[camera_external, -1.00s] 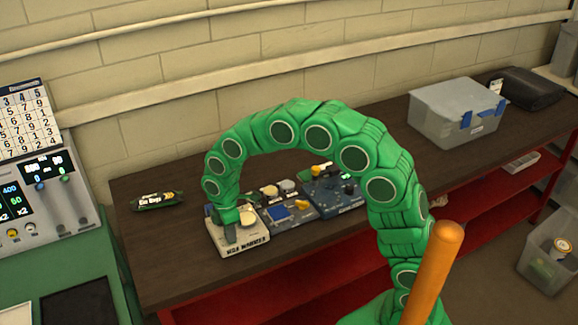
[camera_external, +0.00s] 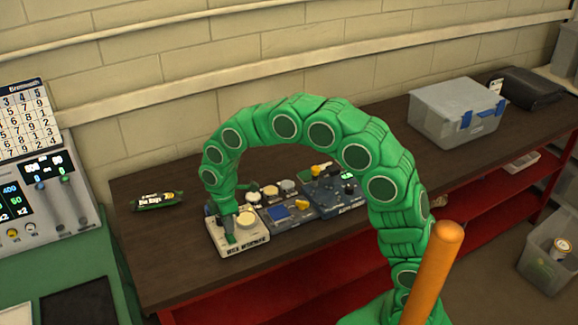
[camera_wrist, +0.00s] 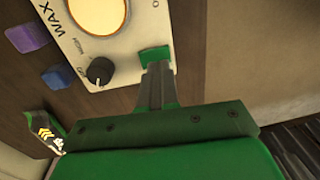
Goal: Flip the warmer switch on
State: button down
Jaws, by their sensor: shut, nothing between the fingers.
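The wax warmer (camera_external: 255,243) is a cream box near the front left of the dark bench, with a round pale disc on top. In the wrist view the warmer (camera_wrist: 138,20) shows its "WAX" lettering, the disc and a black knob (camera_wrist: 100,71). A small green piece (camera_wrist: 155,57), which looks like the warmer's switch, sits near the panel's edge. My gripper (camera_wrist: 157,72) is shut and empty, with its grey fingertips at this green piece. I cannot tell whether they touch it. In the external view my gripper (camera_external: 227,231) points down over the warmer's left front.
Blue-grey control units (camera_external: 290,213) stand right of the warmer. A green packet (camera_external: 157,200) lies at the left. A grey bin (camera_external: 457,112) and a dark case (camera_external: 528,88) stand at the far right. Purple and blue pieces (camera_wrist: 25,37) show in the wrist view.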

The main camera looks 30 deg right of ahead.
aim_at(233, 241)
notch_tip(233, 241, up, 12)
jog(key=s, duration=0.1)
jog(key=shift+s+f, duration=0.2)
jog(key=shift+f, duration=0.05)
jog(key=shift+d, duration=0.1)
dwell(0.4)
jog(key=s+d+r+m, duration=0.1)
jog(key=s+d+m, duration=0.3)
jog(key=d, duration=0.6)
jog(key=s+d+r+m, duration=0.1)
jog(key=s+d+m, duration=0.35)
jog(key=d, duration=0.55)
jog(key=s+d+f+m, duration=0.2)
jog(key=s+d+m, duration=0.2)
jog(key=s, duration=0.5)
jog(key=s+d+f+m, duration=0.3)
jog(key=s+d+m, duration=0.2)
jog(key=s+d, duration=0.4)
jog(key=shift+s+d+f+g, duration=0.15)
jog(key=shift+d+g, duration=0.15)
jog(key=shift+g, duration=0.1)
jog(key=c, duration=1.8)
grip_release()
jog(key=shift+m, duration=0.25)
jog(key=shift+c, duration=0.2)
